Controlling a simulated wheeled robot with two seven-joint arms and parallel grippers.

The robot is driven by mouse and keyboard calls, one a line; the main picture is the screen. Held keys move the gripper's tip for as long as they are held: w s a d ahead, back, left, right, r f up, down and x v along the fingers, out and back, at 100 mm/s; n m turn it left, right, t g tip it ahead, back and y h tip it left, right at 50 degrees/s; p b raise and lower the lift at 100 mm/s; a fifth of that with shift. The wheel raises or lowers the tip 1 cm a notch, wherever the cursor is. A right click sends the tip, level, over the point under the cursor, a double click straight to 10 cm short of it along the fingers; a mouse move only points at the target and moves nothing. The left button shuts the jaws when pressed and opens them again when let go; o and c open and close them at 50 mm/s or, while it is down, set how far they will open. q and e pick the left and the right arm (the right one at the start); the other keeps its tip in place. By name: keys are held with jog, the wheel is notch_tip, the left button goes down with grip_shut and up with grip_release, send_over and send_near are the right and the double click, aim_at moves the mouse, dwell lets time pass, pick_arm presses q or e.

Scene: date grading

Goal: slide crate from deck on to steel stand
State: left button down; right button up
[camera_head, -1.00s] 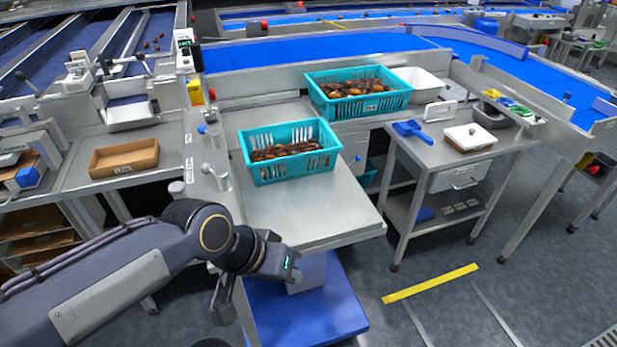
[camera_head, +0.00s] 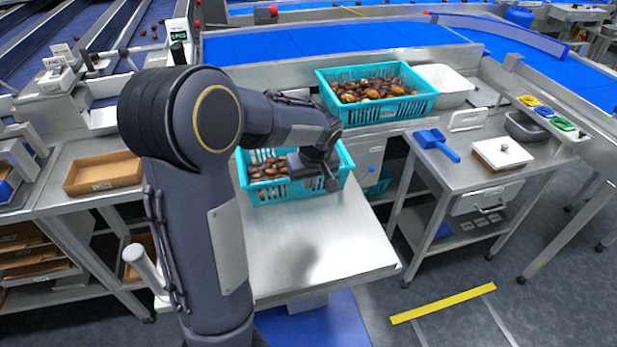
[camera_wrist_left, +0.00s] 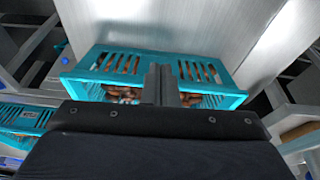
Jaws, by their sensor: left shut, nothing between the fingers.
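A teal slotted crate (camera_head: 262,190) with brown dates stands upright on a steel-topped surface (camera_head: 300,252) in the head view. My left gripper (camera_head: 330,182) is at the crate's right part, partly covering it. In the left wrist view the closed fingers (camera_wrist_left: 162,84) overlap the middle of the crate (camera_wrist_left: 88,85). They are shut with nothing between them; whether they touch the crate, I cannot tell. A second teal crate (camera_head: 380,109) of dates stands behind, along the blue conveyor. Which surface is the deck and which the stand is unclear. My right gripper is out of view.
A side table at right holds a blue scoop (camera_head: 436,144) and a white-topped box (camera_head: 502,153). A white tub (camera_head: 444,84) sits beside the rear crate. A brown tray (camera_head: 104,172) lies on the left bench. The steel top's front part is bare.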

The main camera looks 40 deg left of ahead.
pick_arm(q)
jog(key=w+a+f, duration=0.1)
jog(key=f, duration=0.1)
jog(key=w+a+f, duration=0.1)
jog(key=f, duration=0.1)
jog(key=a+f+p, duration=0.1)
jog(key=a+f, duration=0.1)
jog(key=shift+w+f, duration=0.2)
jog(key=shift+w, duration=0.2)
jog(key=shift+w+a, duration=0.35)
jog(key=shift+a, duration=0.05)
